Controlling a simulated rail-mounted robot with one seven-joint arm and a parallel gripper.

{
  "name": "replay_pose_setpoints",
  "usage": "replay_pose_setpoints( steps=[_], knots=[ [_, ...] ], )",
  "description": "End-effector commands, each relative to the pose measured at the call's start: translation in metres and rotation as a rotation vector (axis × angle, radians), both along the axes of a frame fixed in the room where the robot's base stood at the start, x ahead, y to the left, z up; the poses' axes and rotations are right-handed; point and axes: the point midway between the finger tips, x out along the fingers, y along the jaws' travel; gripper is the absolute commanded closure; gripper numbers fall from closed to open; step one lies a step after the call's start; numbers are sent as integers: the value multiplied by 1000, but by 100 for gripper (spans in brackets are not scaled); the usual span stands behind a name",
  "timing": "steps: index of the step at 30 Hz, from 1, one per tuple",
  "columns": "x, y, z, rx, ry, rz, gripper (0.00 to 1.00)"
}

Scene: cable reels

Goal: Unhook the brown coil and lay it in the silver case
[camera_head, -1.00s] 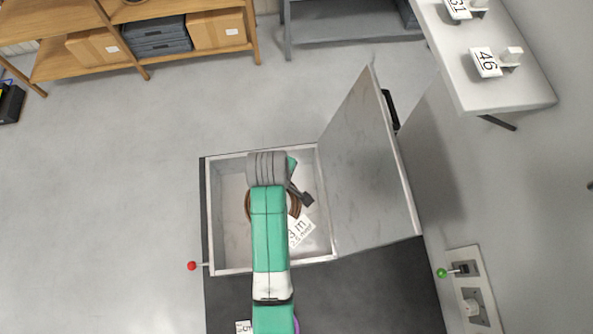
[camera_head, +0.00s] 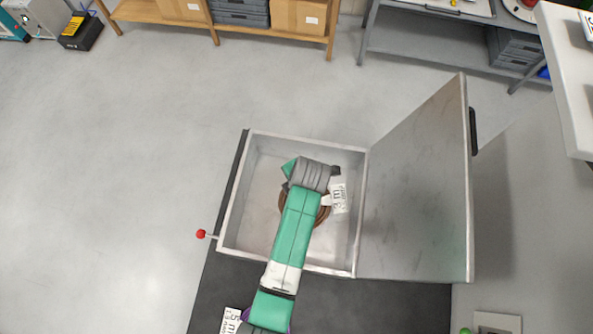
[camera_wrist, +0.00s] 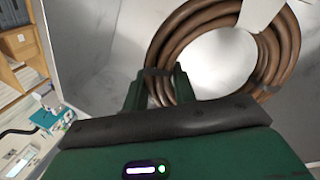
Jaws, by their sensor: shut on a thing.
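The brown coil (camera_wrist: 188,25) is a round bundle of several turns with a white tag (camera_wrist: 262,12) on it. In the wrist view my gripper (camera_wrist: 160,88) is at its near edge, shut on the turns at the coil's left side. In the head view the brown coil (camera_head: 323,215) shows partly under my arm, within the outline of the silver case (camera_head: 240,205), its tag to the right. The case stands open, its lid (camera_head: 415,190) raised on the right. My arm hides the fingers there. Whether the coil touches the case floor cannot be told.
The case sits on a dark surface (camera_head: 350,305). A red-knobbed lever (camera_head: 201,234) sticks out at its left. A white table (camera_head: 570,100) is at right, and shelves (camera_head: 270,35) stand at the back. The floor at left is clear.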

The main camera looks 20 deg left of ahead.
Motion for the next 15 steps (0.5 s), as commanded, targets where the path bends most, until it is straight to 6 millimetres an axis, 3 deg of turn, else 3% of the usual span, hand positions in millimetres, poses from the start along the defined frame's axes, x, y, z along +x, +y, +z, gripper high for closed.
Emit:
replay_pose_setpoints(
  steps=[15],
  knots=[
    [0, 0, -60, 0, -1, -1, 100]
  ],
)
